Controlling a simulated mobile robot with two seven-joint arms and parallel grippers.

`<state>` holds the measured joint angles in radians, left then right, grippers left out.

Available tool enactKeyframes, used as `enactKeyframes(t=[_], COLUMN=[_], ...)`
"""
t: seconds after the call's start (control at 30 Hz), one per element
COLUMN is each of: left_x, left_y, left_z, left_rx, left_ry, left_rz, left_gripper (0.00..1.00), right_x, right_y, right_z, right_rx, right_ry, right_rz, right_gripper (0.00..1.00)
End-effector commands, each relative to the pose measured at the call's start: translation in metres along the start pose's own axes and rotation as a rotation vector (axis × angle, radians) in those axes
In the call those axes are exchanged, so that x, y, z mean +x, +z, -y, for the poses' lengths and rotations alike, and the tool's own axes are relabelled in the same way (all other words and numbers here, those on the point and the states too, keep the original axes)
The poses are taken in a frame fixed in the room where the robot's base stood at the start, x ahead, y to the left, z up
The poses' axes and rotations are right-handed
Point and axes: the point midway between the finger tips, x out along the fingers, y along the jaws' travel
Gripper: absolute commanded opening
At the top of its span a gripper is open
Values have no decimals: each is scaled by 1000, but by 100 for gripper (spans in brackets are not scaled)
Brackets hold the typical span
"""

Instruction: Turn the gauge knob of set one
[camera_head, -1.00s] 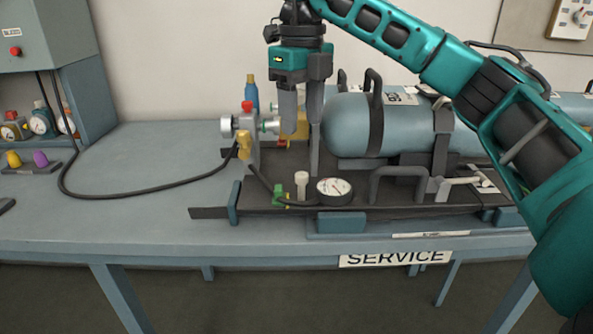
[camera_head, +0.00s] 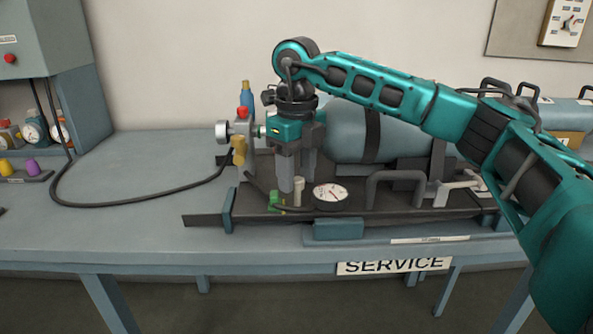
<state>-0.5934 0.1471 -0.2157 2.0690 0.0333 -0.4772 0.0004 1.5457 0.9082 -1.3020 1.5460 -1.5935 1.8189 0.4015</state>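The set (camera_head: 380,205) lies on the bench, a dark tray carrying a blue-grey cylinder (camera_head: 350,142). At its front left are a round white-faced gauge (camera_head: 330,194) and, just left of it, a small pale upright knob (camera_head: 298,192) beside a green fitting (camera_head: 276,201). My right gripper (camera_head: 296,182) points straight down over this knob. Its two grey fingers are apart, and the knob's top shows between and below them. I cannot tell whether a finger touches it. My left gripper is not in view.
A valve block with a red cap (camera_head: 243,112) and yellow connector (camera_head: 238,150) stands left of the gripper. A black hose (camera_head: 130,205) loops left across the bench. The bench's left part (camera_head: 140,160) is mostly clear.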

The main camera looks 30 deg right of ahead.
Motion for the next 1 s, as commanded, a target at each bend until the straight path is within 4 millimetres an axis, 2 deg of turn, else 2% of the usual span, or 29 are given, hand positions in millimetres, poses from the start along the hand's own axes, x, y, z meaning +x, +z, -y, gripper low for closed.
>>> enactKeyframes(t=[0.07,0.47,0.77,1.0], left_x=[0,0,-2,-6], left_y=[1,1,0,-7], left_z=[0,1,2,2], left_rx=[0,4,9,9], left_ry=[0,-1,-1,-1], left_rz=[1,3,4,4], left_gripper=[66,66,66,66], right_x=[0,0,-1,-2], right_y=[0,0,0,0], right_z=[0,0,0,-1], right_rx=[0,0,-24,-141], right_ry=[0,0,0,1], right_rz=[0,0,0,-1], right_gripper=[39,1,0,0])
